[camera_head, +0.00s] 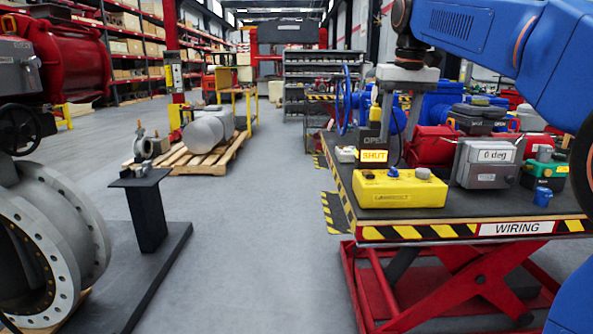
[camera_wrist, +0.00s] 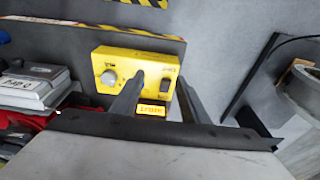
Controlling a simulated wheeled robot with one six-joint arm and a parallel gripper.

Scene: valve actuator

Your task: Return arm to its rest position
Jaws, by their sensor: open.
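My blue arm (camera_head: 500,35) reaches in from the upper right and hangs over the lift table (camera_head: 410,220). My gripper (camera_head: 396,128) points down above the yellow control box (camera_head: 400,193), near the box's back side. In the wrist view my gripper (camera_wrist: 160,82) shows two separate dark fingers with nothing visible between them.
A grey box reading 0 deg (camera_head: 486,163), red and blue actuators and a small blue part (camera_head: 542,196) crowd the table's right side. A large flanged valve (camera_head: 45,240) and a black stand (camera_head: 142,205) are at left. The floor between is clear.

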